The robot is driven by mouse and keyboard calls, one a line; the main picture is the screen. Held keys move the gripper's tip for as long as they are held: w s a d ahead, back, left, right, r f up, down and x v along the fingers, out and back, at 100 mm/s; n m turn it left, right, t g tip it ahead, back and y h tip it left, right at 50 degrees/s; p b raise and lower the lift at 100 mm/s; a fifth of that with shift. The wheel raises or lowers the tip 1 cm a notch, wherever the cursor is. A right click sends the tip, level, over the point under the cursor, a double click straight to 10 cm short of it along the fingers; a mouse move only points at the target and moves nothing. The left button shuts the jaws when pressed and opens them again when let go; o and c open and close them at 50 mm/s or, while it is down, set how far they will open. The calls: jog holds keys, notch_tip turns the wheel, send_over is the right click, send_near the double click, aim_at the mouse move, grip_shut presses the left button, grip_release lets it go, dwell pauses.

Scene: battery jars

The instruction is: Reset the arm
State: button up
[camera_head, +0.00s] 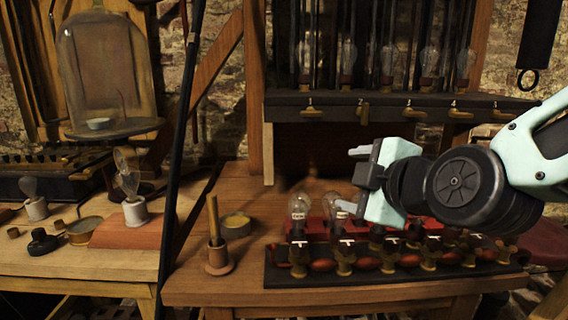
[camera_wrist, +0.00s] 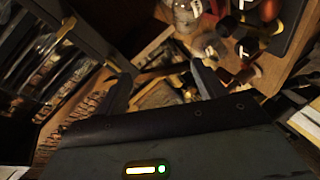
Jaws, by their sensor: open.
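My gripper (camera_head: 350,178) is open and empty in the head view. It points left, above the right part of the middle bench. In the wrist view my gripper (camera_wrist: 165,88) shows two dark fingers spread apart with nothing between them. Below it in the head view is a dark board (camera_head: 400,275) with a row of red and brass fittings. Glass bulbs (camera_head: 299,207) stand upright at the left end of this row. The gripper and wrist hide part of the row's back side.
A wooden bench (camera_head: 190,290) carries a wooden post on a round base (camera_head: 217,255) and a round tin (camera_head: 235,225). A dark shelf (camera_head: 390,104) with bulbs stands behind. A black pole (camera_head: 180,140) rises at left. Another bench with bulbs (camera_head: 130,190) stands farther left.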

jog(key=s+a+f+m+g+y, duration=0.1)
jog(key=s+a+f+m+g, duration=0.1)
jog(key=s+a+f+g, duration=0.35)
jog(key=s+d+f+m+g+h, duration=0.25)
jog(key=s+f+g, duration=0.2)
jog(key=s, duration=0.35)
jog(key=s+d+f+m+g+h, duration=0.25)
jog(key=s+d+f+m, duration=0.2)
jog(key=s, duration=0.35)
notch_tip(320, 180, up, 13)
jog(key=g+p, duration=0.1)
jog(key=p, duration=1.3)
jog(key=shift+s, duration=0.4)
